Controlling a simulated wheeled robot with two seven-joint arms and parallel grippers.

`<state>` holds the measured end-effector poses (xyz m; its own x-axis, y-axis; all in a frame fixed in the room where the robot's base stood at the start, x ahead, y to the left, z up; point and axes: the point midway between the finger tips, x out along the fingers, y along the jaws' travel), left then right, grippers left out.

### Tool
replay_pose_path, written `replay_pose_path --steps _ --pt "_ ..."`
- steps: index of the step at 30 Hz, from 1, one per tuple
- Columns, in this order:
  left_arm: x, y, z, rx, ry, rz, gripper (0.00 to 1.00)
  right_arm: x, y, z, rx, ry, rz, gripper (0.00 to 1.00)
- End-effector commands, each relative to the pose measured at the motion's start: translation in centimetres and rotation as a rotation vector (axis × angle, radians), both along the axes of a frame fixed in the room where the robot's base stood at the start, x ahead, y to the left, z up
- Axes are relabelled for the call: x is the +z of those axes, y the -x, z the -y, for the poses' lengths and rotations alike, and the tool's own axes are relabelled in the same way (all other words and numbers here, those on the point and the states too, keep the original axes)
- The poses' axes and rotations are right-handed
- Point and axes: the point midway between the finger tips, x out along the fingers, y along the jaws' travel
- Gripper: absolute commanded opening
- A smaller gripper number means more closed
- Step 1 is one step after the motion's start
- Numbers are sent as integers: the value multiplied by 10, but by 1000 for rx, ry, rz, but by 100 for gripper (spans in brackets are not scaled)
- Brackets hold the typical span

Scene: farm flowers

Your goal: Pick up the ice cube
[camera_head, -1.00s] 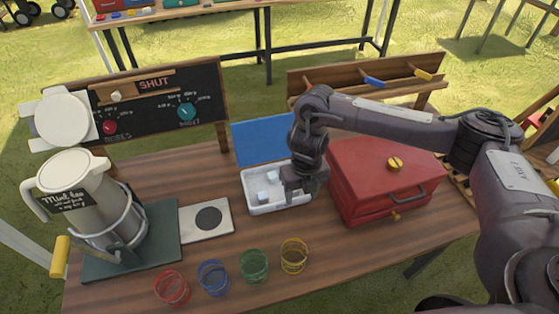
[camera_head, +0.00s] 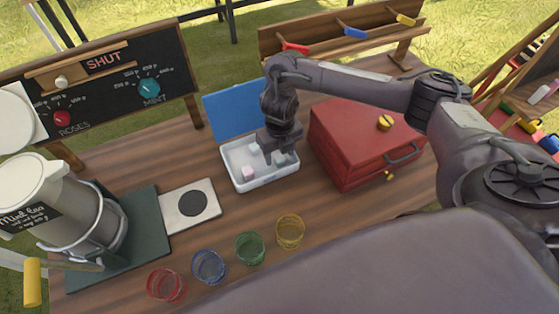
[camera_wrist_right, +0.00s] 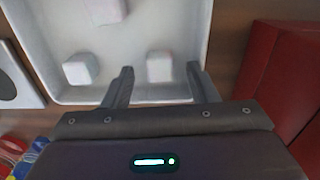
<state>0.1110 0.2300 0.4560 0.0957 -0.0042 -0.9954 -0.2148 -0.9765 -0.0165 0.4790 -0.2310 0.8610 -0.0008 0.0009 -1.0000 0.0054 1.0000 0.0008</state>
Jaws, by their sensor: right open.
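Small pale ice cubes lie in a white open tray (camera_head: 268,182) with its blue lid (camera_head: 234,112) raised behind it. In the head view one pinkish cube (camera_head: 248,173) is at the left front, one (camera_head: 254,148) further back, and one (camera_head: 279,158) by my right gripper (camera_head: 284,151). The right wrist view shows a cube (camera_wrist_right: 159,67) between the two spread fingertips of my right gripper (camera_wrist_right: 160,70). Two other cubes, one to the left (camera_wrist_right: 80,69) and one at the top (camera_wrist_right: 105,12), lie outside the fingers. I cannot tell whether the fingertips touch anything. My left gripper is not seen.
A red box (camera_head: 345,165) with a yellow knob stands close right of the tray. Left are a white plate with a dark disc (camera_head: 190,206) and a pitcher (camera_head: 50,210). Red, blue, green and yellow glasses (camera_head: 249,247) line the front. A chalkboard (camera_head: 120,85) stands behind.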

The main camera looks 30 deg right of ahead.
Motion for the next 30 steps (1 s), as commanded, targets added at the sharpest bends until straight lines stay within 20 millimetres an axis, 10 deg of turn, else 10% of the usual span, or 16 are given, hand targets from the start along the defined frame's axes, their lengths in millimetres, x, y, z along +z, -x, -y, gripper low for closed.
replay_pose_path --steps 10,21,30 --pt "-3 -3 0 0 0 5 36 -8 0 0 0 0 1 51" --pt "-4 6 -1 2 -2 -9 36 -8 0 0 0 0 0 5" --pt "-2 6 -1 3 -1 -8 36 -4 -1 0 1 1 2 5"
